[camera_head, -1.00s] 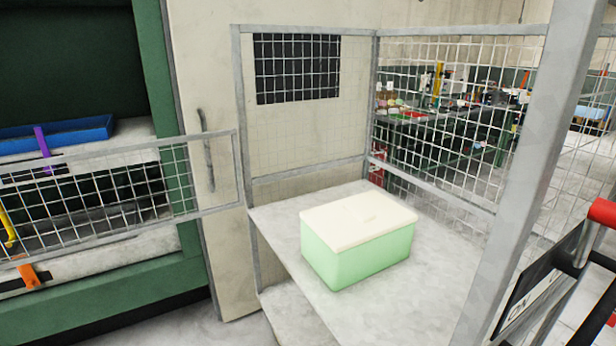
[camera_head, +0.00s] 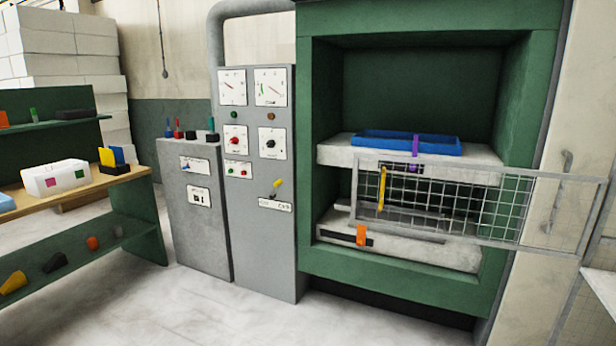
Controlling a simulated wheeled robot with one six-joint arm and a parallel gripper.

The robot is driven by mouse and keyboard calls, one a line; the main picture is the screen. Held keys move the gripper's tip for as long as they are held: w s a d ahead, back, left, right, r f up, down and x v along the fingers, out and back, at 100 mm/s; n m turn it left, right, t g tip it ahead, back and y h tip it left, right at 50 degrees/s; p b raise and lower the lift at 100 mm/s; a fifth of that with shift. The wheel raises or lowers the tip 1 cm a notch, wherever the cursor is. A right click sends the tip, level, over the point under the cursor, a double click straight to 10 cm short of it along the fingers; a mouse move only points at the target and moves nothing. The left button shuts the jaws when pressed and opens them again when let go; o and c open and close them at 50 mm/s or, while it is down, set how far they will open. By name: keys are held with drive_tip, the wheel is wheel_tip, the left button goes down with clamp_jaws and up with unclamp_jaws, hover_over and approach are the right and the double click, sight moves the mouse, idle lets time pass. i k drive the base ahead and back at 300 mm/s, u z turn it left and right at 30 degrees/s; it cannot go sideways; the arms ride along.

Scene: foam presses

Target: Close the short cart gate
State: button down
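The short cart gate (camera_head: 450,203) is a low grey wire-mesh panel with a metal frame. It stands open, swung out leftward from the cart's post at the right and crossing in front of the press opening. My gripper is not in view.
The green press (camera_head: 430,30) holds a blue tray (camera_head: 408,139) with a purple clip. A grey control cabinet (camera_head: 262,240) and a lower grey box (camera_head: 192,225) stand left of it. A green bench (camera_head: 95,188) is at far left. The floor in front is clear.

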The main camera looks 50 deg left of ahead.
sight(603, 182)
drive_tip(key=u, duration=0.65)
drive_tip(key=i, duration=0.7)
drive_tip(key=u, duration=0.7)
drive_tip(key=i, duration=2.4)
drive_tip(key=z, duration=0.3)
